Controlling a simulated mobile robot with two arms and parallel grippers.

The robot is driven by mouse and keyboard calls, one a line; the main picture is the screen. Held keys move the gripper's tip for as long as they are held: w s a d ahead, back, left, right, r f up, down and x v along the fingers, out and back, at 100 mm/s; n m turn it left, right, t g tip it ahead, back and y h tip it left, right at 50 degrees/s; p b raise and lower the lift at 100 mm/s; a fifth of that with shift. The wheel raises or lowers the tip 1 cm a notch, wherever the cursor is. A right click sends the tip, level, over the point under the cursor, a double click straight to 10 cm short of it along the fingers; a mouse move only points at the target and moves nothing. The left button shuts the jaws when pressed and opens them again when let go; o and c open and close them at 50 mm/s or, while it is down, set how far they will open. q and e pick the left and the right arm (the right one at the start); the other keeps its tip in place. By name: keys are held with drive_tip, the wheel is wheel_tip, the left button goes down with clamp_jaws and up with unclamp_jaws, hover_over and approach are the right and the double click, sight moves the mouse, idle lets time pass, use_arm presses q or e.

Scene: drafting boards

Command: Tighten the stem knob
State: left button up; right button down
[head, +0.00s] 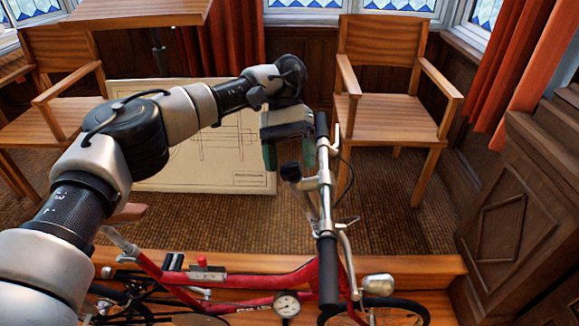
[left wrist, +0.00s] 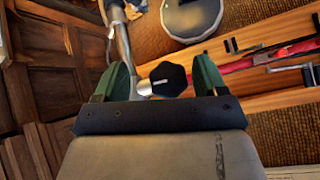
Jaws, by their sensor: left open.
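The stem knob (head: 291,171) is a small black knob on a silver post beside the handlebar (head: 326,205) of a red bicycle (head: 240,286). My left gripper (head: 289,155) points down with its green fingers apart, just by the knob. In the left wrist view the faceted black knob (left wrist: 168,79) shows between the two open fingers (left wrist: 162,72), with gaps on both sides. I cannot tell whether its height matches the fingertips. My right gripper is not in view.
A silver headlamp (head: 378,284) and a round gauge (head: 287,304) are on the bicycle. A wooden armchair (head: 385,120) stands behind the handlebar. A drawing sheet (head: 235,160) stands behind my left arm. A carved wooden cabinet (head: 520,220) bounds the right side.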

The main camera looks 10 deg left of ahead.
use_arm(q)
drive_tip(key=s+d+r+b, duration=0.3)
drive_tip(key=d+r, duration=0.5)
drive_tip(key=d, duration=0.3)
drive_tip(key=shift+s+r, duration=0.25)
drive_tip(key=shift+s, duration=0.2)
